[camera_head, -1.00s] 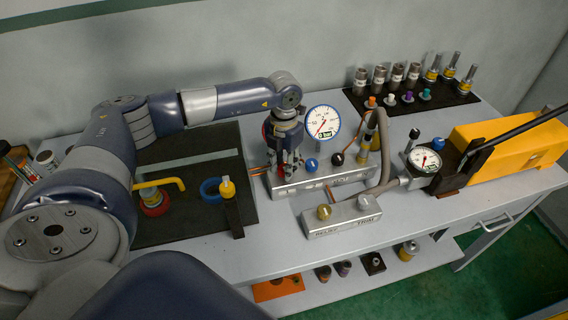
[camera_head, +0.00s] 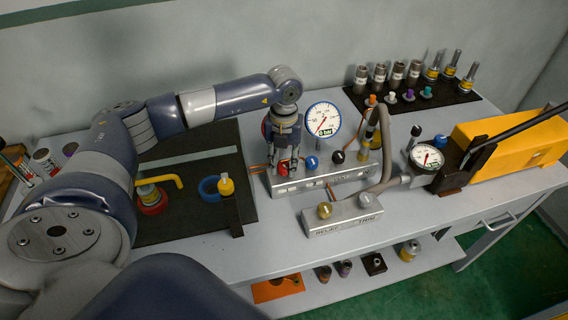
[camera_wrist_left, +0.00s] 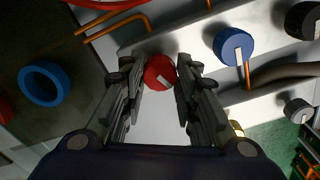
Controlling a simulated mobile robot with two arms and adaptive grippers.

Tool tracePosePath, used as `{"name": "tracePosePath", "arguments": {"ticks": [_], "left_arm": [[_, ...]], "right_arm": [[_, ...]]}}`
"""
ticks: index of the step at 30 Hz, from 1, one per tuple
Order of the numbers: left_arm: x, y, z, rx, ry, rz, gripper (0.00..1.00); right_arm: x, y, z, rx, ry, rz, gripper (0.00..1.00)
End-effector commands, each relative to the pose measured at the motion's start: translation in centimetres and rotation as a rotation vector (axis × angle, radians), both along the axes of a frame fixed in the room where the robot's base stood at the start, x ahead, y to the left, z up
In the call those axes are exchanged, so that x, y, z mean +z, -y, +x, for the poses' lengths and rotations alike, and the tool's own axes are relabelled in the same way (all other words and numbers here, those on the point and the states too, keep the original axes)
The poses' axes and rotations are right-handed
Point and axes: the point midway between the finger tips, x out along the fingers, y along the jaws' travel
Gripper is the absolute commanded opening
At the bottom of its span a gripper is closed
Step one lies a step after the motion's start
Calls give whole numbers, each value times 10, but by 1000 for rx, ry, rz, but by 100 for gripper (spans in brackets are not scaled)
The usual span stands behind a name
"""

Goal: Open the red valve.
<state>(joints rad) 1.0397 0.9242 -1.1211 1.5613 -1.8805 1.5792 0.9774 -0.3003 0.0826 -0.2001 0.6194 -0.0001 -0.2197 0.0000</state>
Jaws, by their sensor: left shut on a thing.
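The red valve (camera_wrist_left: 158,70) is a round red knob with a pale pointer mark, on the left part of the silver valve block (camera_head: 330,183). My left gripper (camera_head: 284,166) comes down onto it from above. In the left wrist view its two dark fingers stand on either side of the knob, shut on it. In the head view the fingers hide much of the red knob. A blue knob (camera_head: 311,162) and a black knob (camera_head: 337,157) sit to its right on the same block. My right gripper is not in view.
A round dial gauge (camera_head: 323,119) stands right behind the block. A smaller block (camera_head: 345,219) with brass and silver knobs sits in front. A grey hose (camera_head: 386,150) curves at the right. A black mat (camera_head: 190,226) with a yellow-handled valve lies left.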

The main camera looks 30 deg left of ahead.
Motion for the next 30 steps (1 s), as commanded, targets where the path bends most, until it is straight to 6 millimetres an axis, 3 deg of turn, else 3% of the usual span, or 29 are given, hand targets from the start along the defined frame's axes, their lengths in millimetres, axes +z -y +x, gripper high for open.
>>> {"name": "tracePosePath", "arguments": {"ticks": [30], "left_arm": [[1, 0, 1, 888, 2, 1, 5]], "right_arm": [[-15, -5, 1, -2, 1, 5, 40]]}}
